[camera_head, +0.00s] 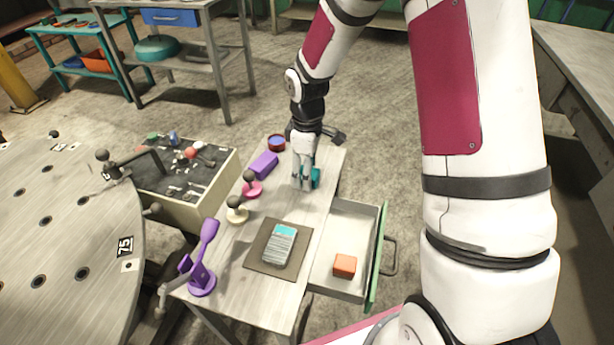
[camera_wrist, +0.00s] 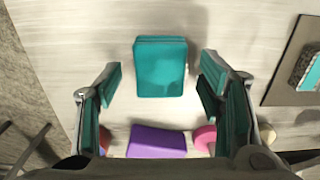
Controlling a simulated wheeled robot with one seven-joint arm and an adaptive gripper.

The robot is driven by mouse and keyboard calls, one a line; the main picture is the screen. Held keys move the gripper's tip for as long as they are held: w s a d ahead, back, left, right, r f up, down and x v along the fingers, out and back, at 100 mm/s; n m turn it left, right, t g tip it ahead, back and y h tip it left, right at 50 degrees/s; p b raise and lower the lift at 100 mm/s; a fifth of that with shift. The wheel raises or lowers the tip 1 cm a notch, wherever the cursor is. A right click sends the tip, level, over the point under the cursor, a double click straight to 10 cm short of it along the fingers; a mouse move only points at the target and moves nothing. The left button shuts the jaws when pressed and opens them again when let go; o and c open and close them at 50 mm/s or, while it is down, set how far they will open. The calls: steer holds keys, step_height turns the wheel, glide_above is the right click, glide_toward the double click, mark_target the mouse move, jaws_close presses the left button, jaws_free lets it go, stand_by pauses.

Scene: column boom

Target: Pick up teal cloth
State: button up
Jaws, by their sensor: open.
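The teal cloth (camera_wrist: 161,66) is a folded, block-like rectangle lying flat on the pale table. In the wrist view it sits between and just beyond the tips of my gripper (camera_wrist: 160,82), which is open with nothing between its fingers. In the head view my gripper (camera_head: 304,186) points down at the far part of the table, and only a part of the teal cloth (camera_head: 316,177) shows beside the fingers. The rest of it is hidden behind them. I cannot tell the exact height of the fingertips above the table.
A purple block (camera_head: 264,165) and a dark red round container (camera_head: 277,142) stand near the cloth. A pink-based knob (camera_head: 252,188), a cream knob (camera_head: 237,213), a purple stand (camera_head: 203,275) and a dark mat (camera_head: 256,260) are nearer. An open drawer (camera_head: 334,287) holds an orange block (camera_head: 345,265).

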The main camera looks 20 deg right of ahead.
steer(key=c, duration=1.2)
steer(key=shift+c, duration=0.2)
steer(key=shift+r, duration=0.5)
steer(key=r, duration=0.3)
steer(key=shift+s+p, duration=0.25)
steer(key=shift+p, duration=0.15)
steer(key=s+a, duration=0.1)
steer(key=s, duration=0.4)
steer(key=s+a, duration=0.1)
steer(key=s, duration=0.4)
steer(key=s+a+r+p, duration=0.1)
steer(key=s, duration=0.4)
steer(key=shift+a, duration=0.35)
